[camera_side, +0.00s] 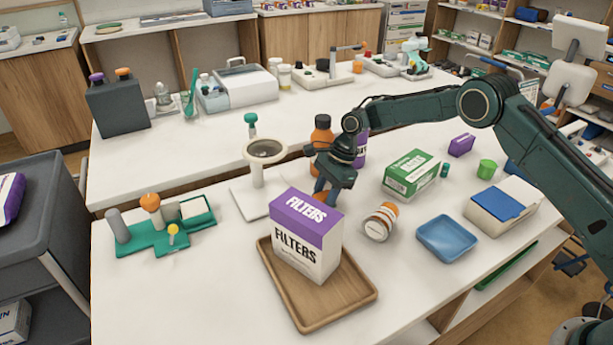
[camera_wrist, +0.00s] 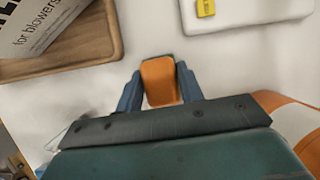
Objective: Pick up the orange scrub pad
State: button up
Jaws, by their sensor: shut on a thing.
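The orange scrub pad (camera_wrist: 160,82) is between my two blue fingers in the wrist view. A thin green edge shows along its far side. My gripper (camera_wrist: 161,88) is shut on it. In the side view my gripper (camera_side: 328,194) points down behind the purple-and-white filters box. The pad is mostly hidden there by the fingers and the box. I cannot tell whether the pad touches the table or is just above it.
The filters box (camera_side: 305,238) stands on a wooden tray (camera_side: 345,302) close in front. A white magnifier stand (camera_side: 256,175) is to the left. An orange bottle (camera_side: 321,133) stands behind my gripper. A tipped white jar (camera_side: 380,222) and a blue tray (camera_side: 447,238) lie to the right.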

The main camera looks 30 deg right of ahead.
aim_at(324, 195)
notch_tip(324, 195, up, 10)
jog(key=shift+f, duration=0.1)
dwell(0.4)
jog(key=shift+s, duration=0.1)
dwell(0.5)
